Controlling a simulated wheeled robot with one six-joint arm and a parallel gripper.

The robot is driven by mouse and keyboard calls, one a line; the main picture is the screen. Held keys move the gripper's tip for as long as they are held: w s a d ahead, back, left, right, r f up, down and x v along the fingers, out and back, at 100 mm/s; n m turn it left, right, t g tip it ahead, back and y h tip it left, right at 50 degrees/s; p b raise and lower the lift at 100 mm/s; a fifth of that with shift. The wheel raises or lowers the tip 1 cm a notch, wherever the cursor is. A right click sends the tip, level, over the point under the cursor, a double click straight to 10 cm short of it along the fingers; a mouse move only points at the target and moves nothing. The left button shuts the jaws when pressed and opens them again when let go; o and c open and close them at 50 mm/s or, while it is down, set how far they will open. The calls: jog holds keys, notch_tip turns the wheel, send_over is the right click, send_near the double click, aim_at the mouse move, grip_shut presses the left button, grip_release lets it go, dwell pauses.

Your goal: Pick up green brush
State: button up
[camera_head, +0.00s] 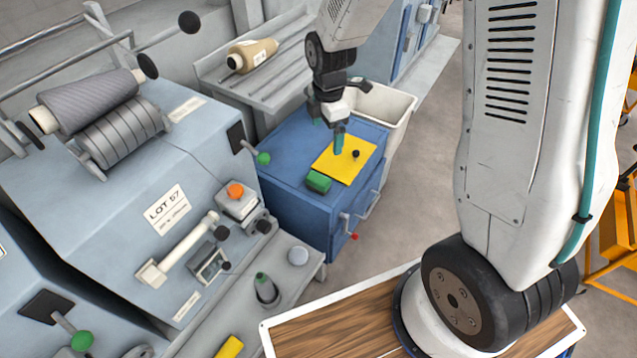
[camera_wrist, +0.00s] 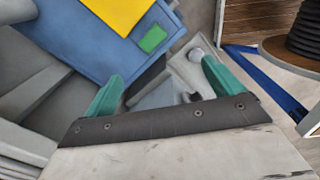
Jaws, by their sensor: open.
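The green brush (camera_head: 318,182) looks like a small green block. It lies on top of the blue cabinet (camera_head: 288,160), at the near edge of a yellow sheet (camera_head: 330,170). In the wrist view the brush (camera_wrist: 153,39) shows at the top, ahead of the jaws and off to the upper side. My gripper (camera_head: 332,130) is above the far part of the cabinet top, beyond the brush and apart from it. Its teal fingers (camera_wrist: 162,82) are spread with nothing between them. Nothing hides the brush in either view.
A small black knob (camera_head: 355,154) stands on the yellow sheet. A pale bin (camera_head: 397,112) stands behind the cabinet. The grey machine (camera_head: 130,215) is at left, with a green-knobbed lever (camera_head: 263,158) near the cabinet. Open floor lies right of the cabinet.

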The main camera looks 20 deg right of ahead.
aim_at(318, 179)
jog(key=w+f+n, duration=0.1)
jog(key=f+n, duration=0.1)
jog(key=f, duration=0.2)
jog(key=w+f+n, duration=0.1)
jog(key=f+n, duration=0.1)
jog(key=f, duration=0.3)
jog(key=w+f+n, duration=0.1)
jog(key=f+n, duration=0.1)
jog(key=f, duration=0.3)
jog(key=shift+a+f, duration=0.1)
jog(key=shift+a, duration=0.25)
notch_tip(318, 179, down, 8)
jog(key=shift+a+f, duration=0.1)
jog(key=shift+a, duration=0.05)
jog(key=c, duration=1.1)
